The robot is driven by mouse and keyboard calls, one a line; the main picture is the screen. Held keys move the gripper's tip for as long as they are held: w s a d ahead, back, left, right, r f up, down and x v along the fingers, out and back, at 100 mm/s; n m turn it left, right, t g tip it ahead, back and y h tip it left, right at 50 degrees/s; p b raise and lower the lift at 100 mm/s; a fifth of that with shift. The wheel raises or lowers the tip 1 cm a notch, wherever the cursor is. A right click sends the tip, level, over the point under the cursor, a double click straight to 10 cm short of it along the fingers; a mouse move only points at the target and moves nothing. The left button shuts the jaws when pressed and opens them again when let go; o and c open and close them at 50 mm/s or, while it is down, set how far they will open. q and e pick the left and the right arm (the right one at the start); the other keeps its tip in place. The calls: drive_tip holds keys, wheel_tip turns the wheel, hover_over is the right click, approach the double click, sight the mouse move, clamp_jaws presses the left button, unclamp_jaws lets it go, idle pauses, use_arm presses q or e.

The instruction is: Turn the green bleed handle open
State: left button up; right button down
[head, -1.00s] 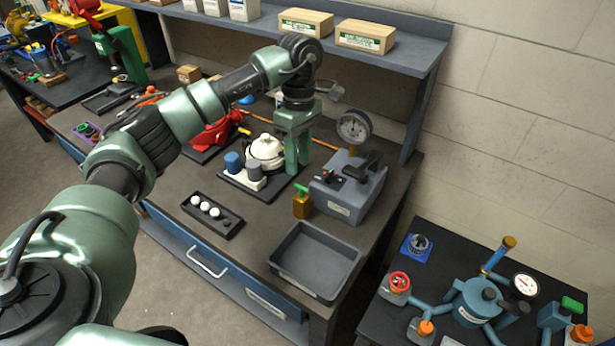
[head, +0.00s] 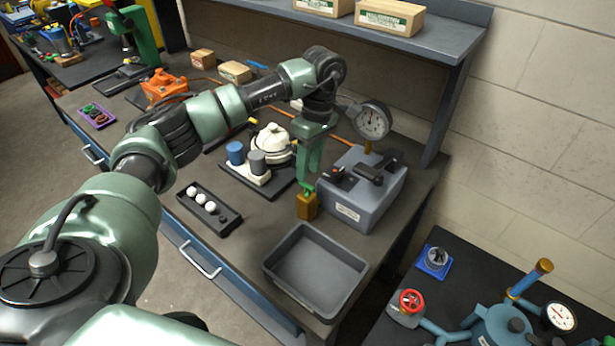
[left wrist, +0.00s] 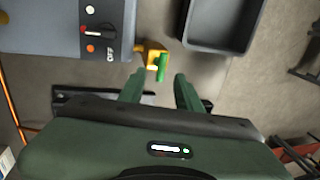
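The green bleed handle (head: 308,188) sits on top of a small brass valve block (head: 306,207) beside the grey pump unit (head: 345,218). My left gripper (head: 307,183) points down right at the handle and partly covers it. In the left wrist view the fingers (left wrist: 158,78) are apart. There, the green handle (left wrist: 161,66) lies just past the fingertips, its near end between them, with a gap on both sides. I see no contact. The brass block (left wrist: 151,56) shows beneath it. My right gripper is out of view.
A pressure gauge (head: 372,120) stands behind the pump unit, close to my left wrist. An empty grey tray (head: 272,262) lies in front of the valve. A dark holder with white balls (head: 229,229) and a white-domed device (head: 271,142) stand to the left.

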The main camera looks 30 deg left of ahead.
sight(307, 189)
use_arm(q)
drive_tip(key=f, duration=0.1)
drive_tip(key=s+f+p, duration=0.1)
drive_tip(key=f, duration=0.1)
drive_tip(key=shift+f, duration=0.2)
drive_tip(key=shift+w+f, duration=0.1)
drive_tip(key=shift+f, duration=0.4)
clamp_jaws()
